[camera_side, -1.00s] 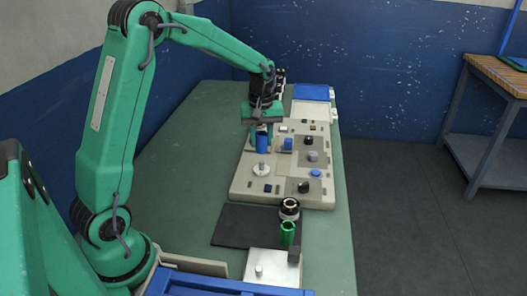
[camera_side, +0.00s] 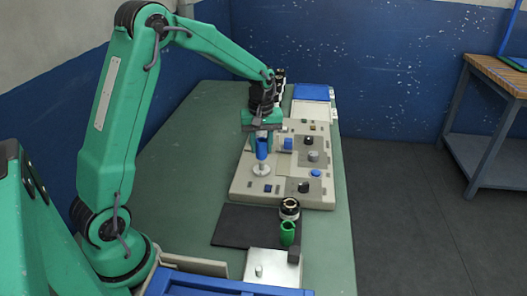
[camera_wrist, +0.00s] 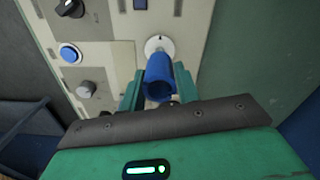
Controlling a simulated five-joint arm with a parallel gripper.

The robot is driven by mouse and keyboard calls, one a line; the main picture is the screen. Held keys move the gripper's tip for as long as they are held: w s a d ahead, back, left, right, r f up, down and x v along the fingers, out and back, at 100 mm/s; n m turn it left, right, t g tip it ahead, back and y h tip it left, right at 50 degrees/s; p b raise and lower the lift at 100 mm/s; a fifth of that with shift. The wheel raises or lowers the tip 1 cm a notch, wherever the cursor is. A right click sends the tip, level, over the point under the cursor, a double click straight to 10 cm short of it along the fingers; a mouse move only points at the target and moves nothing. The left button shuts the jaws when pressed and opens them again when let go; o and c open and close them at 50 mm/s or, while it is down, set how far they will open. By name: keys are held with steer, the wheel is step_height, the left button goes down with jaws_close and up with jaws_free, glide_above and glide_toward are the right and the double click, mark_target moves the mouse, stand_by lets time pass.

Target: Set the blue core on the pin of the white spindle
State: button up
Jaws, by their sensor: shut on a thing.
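The blue core (camera_side: 262,149) is a short tube held between the fingers of my gripper (camera_side: 263,137). In the wrist view my gripper (camera_wrist: 159,88) is shut on the blue core (camera_wrist: 158,80), with its open near end facing the camera. The white spindle (camera_side: 261,170) is a round disc on the beige panel, just below the core in the side view. In the wrist view the white spindle (camera_wrist: 159,44) shows just beyond the core's far end. The core hides most of the pin. I cannot tell whether the core's lower end touches it.
The beige panel (camera_side: 240,186) carries black and grey knobs, blue buttons and a blue block. The green table is clear to the left.

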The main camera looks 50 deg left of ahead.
mark_target(262, 161)
steer(key=shift+f, duration=2.2)
stand_by(2.0)
steer(key=o, duration=1)
steer(key=shift+o, duration=0.5)
steer(key=o, duration=0.4)
steer(key=shift+r, duration=0.15)
steer(key=shift+r, duration=3.9)
steer(key=shift+d+r, duration=0.1)
